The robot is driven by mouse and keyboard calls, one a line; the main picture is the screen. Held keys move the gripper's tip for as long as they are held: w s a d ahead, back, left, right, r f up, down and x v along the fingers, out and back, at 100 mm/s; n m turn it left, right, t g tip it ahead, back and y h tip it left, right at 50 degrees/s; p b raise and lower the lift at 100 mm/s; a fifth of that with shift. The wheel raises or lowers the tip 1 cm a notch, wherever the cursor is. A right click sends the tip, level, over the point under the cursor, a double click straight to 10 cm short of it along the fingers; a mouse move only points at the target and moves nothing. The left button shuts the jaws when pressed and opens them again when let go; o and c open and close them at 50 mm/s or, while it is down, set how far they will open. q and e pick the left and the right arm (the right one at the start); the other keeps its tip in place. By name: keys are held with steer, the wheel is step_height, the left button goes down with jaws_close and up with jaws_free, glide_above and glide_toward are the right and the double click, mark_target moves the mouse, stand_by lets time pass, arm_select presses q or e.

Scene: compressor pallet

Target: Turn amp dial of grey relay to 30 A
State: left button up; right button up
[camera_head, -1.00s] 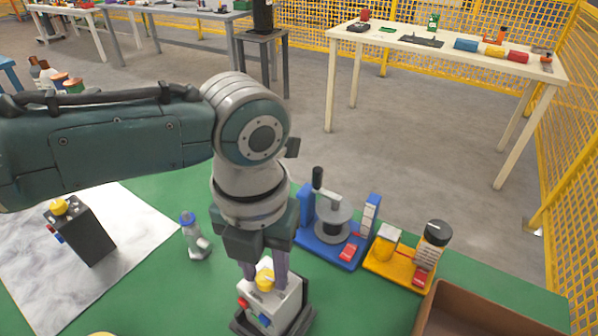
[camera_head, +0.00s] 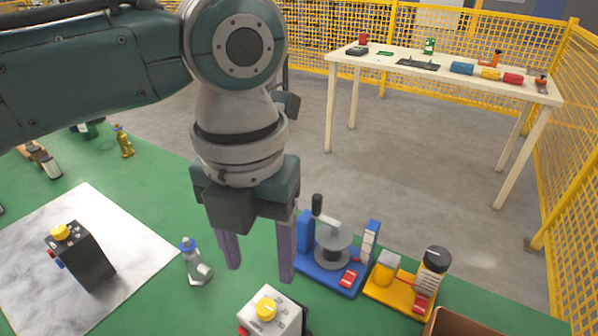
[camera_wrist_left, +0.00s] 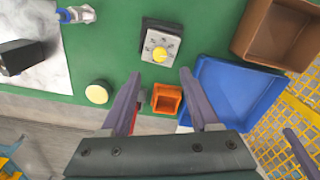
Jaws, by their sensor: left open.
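The grey relay (camera_head: 284,316) has a pale face with a yellow dial (camera_head: 265,308) and stands at the bottom of the head view, its lower part cut off. In the left wrist view the relay (camera_wrist_left: 148,44) shows whole, with its dial (camera_wrist_left: 160,55) facing the camera. The markings are too small to read. My left gripper (camera_head: 260,274) is open and empty, pointing down above the relay and apart from it. In the left wrist view its fingertips (camera_wrist_left: 160,73) are spread to either side below the dial.
A black relay (camera_head: 88,262) with a yellow dial stands on a pale mat (camera_head: 125,225) at left. A grey-and-blue fitting (camera_head: 196,265), a blue fixture (camera_head: 335,278) and a yellow fixture (camera_head: 392,284) stand nearby. A brown bin (camera_wrist_left: 282,35), blue tray (camera_wrist_left: 235,90) and orange box (camera_wrist_left: 166,99) lie around the relay.

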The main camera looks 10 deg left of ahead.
arm_select(q)
steer(key=shift+r, duration=0.55)
